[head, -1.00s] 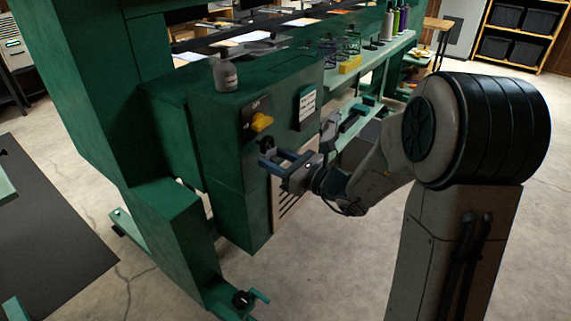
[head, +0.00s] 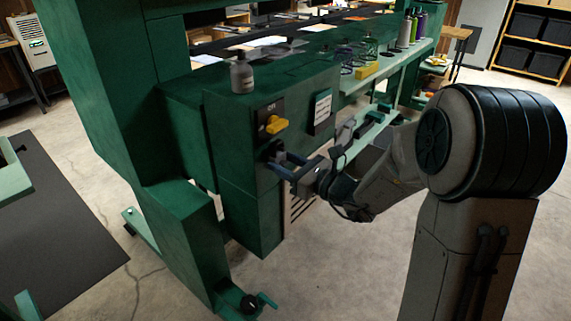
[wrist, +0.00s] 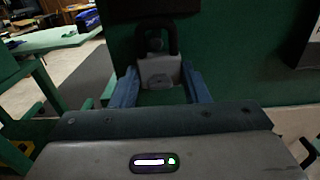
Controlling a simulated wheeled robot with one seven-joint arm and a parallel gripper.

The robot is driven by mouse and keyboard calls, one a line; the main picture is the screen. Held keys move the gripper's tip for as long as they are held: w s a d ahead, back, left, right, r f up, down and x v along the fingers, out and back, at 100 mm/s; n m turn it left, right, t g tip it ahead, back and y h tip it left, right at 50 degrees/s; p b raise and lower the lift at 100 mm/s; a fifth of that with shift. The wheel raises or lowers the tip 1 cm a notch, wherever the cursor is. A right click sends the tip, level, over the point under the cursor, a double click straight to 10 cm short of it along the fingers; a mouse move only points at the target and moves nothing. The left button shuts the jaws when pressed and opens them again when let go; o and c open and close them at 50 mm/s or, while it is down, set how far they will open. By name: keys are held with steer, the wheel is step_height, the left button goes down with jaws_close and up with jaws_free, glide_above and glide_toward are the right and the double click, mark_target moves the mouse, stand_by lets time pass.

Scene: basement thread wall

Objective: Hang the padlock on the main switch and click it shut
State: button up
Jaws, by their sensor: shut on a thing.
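The main switch (head: 275,124) is a yellow handle on a dark plate, on the front of the green cabinet. My gripper (head: 279,160) is just below it, close to the cabinet front. In the wrist view, the padlock (wrist: 160,71) has a grey body and a dark shackle pointing up. It sits between the two blue fingers of my gripper (wrist: 161,88), which are shut on it. The shackle is just below a dark plate at the top edge. I cannot tell whether the shackle passes through anything or is latched. In the head view the padlock is mostly hidden.
A white label (head: 321,110) is on the cabinet right of the switch. A grey bottle (head: 242,74) stands on top of the cabinet (head: 236,150). A green shelf with bottles, spools and a yellow block (head: 367,70) runs off to the right. Open concrete floor lies in front.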

steer(key=shift+f, duration=0.25)
steer(key=o, duration=1.1)
steer(key=shift+c, duration=0.2)
